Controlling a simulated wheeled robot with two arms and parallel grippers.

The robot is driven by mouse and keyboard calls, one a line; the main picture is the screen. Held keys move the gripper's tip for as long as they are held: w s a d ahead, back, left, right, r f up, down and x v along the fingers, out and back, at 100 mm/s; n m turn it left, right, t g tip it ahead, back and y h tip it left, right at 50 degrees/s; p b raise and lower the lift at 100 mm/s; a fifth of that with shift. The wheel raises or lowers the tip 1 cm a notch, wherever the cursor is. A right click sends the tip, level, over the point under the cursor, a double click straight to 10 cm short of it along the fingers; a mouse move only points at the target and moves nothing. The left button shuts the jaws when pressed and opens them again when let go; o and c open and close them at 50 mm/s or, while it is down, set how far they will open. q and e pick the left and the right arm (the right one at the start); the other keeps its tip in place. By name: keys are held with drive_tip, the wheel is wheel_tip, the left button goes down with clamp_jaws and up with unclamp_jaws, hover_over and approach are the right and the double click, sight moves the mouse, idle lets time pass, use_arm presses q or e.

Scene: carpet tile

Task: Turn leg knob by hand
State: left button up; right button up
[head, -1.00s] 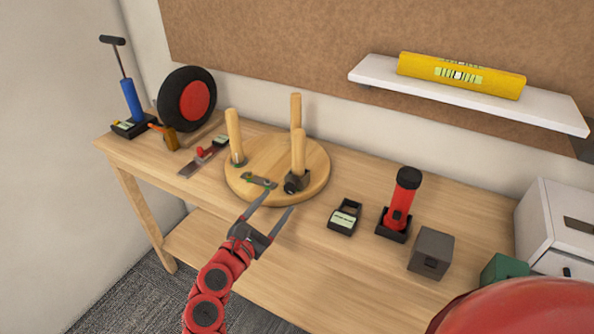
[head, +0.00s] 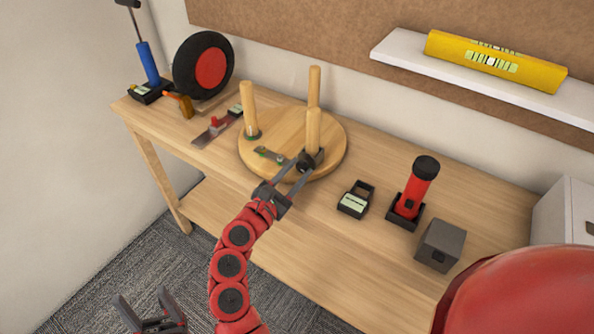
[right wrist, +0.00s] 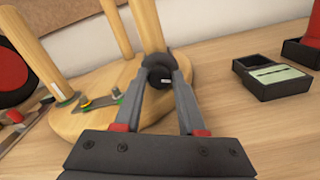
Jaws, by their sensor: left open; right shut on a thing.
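A round wooden stool seat (head: 254,145) lies on the bench with three wooden legs standing up from it. A black knob (right wrist: 160,76) is at the base of the front right leg (head: 313,131). My right gripper (head: 303,168) reaches in from the front with its fingers closed on either side of the knob; the fingers (right wrist: 160,82) also show in the right wrist view, touching it. They partly cover the knob in the head view. A flat metal bracket (head: 269,156) lies on the seat left of the knob. My left gripper (head: 143,301) is open and empty, low over the carpet.
A black open box (head: 355,199), a red flashlight (head: 413,187) in a holder and a grey box (head: 439,246) stand to the right. The front of the bench is clear.

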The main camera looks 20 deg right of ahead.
clamp_jaws()
drive_tip(key=shift+f+b, duration=0.2)
drive_tip(key=shift+b, duration=0.4)
drive_tip(key=shift+f+n+b, duration=0.15)
drive_tip(key=shift+n+b, duration=0.55)
drive_tip(key=shift+b, duration=0.4)
drive_tip(key=shift+n+b, duration=0.3)
drive_tip(key=shift+b, duration=0.05)
drive_tip(key=shift+r+n, duration=0.3)
drive_tip(key=shift+n, duration=2.2)
drive_tip(key=o, duration=0.9)
unclamp_jaws()
